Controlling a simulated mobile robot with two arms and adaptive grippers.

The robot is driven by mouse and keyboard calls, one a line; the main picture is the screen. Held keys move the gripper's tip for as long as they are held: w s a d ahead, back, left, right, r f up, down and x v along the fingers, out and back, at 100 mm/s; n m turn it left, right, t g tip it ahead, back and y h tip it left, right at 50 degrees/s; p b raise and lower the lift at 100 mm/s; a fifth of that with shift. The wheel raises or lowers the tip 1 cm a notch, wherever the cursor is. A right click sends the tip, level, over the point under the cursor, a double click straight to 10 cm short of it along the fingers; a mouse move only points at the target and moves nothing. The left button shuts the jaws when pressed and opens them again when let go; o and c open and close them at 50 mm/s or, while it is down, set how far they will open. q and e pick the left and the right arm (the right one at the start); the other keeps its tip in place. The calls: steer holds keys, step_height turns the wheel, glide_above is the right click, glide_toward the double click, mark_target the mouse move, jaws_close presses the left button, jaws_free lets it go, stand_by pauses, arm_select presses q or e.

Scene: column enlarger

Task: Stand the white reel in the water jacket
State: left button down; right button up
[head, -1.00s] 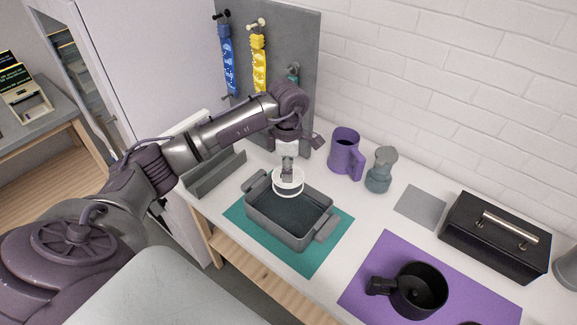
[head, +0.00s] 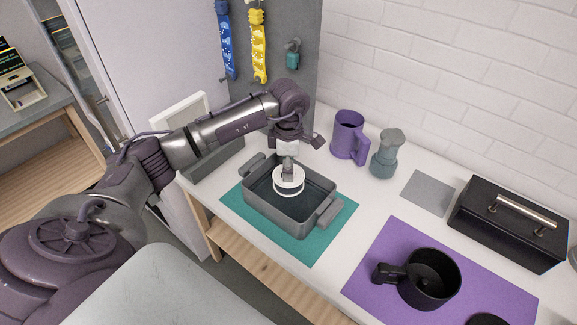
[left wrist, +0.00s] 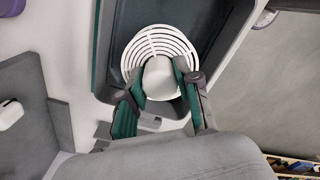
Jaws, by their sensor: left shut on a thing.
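The white reel (head: 289,186) has two pale round flanges and shows upright in the head view. My left gripper (head: 288,174) is shut on its top from above. The water jacket (head: 262,212) is a grey rectangular tub with a handle at each end, on a teal mat. The reel is over the tub's opening, inside its rim in the picture; whether it touches the floor I cannot tell. In the left wrist view the slotted reel (left wrist: 160,42) sits between the fingers (left wrist: 161,88), with the tub's dark interior around it. My right gripper is not in view.
A purple mug (head: 347,136) and a grey-green pot (head: 385,154) stand behind the tub at right. A black pan (head: 430,278) is on a purple mat (head: 375,290); a black box (head: 508,222) stands at far right. Strips (head: 258,45) hang on the grey back panel.

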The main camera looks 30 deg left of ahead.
arm_select(q)
steer(key=shift+f+b, duration=2.5)
steer(key=shift+f, duration=0.75)
steer(key=shift+b, duration=0.35)
steer(key=shift+f+b, duration=0.5)
steer(key=shift+f, duration=0.1)
